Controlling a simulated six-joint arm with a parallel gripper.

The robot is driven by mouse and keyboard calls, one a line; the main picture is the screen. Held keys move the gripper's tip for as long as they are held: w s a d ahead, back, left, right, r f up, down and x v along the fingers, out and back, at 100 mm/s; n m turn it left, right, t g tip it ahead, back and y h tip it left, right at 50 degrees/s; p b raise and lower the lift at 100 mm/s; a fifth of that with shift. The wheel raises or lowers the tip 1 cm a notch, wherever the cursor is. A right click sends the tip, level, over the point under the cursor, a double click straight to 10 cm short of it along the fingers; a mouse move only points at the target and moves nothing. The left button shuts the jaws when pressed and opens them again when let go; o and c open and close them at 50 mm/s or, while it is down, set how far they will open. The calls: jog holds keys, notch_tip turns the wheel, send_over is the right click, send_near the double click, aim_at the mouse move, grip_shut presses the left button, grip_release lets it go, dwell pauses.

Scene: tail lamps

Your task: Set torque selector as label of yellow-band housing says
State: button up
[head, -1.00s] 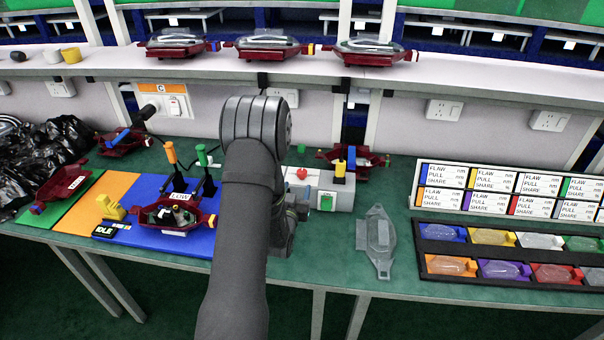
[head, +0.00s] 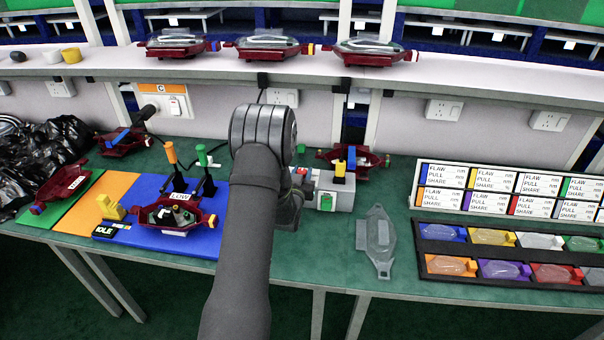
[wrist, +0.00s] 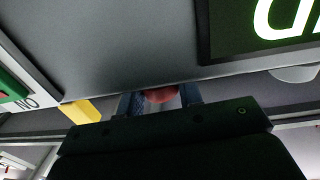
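In the head view an open dark red housing (head: 172,213) on the blue mat carries a white label reading LOW. A small yellowish band (head: 213,221) shows at its right end; its exact colour is hard to tell. A grey box (head: 336,197) behind my arm has a yellow lever-like part (head: 340,168) and a green display (head: 327,201). I cannot tell which part is the torque selector. My gripper (wrist: 160,103) is mostly hidden in the head view. In the wrist view its fingers stand apart, with a red rounded part (wrist: 161,95) showing between them; contact is unclear.
Other red housings lie at the left (head: 62,182) and behind the grey box. Label cards (head: 519,181) and a lens tray (head: 500,254) are at the right. A black bag (head: 45,155) fills the left.

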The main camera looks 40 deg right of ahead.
jog(key=c, duration=0.4)
jog(key=shift+d+n+t+y, duration=0.1)
jog(key=shift+n+t+y, duration=0.6)
jog(key=shift+t+y, duration=0.1)
jog(key=shift+n+t+y, duration=0.8)
jog(key=shift+y, duration=0.2)
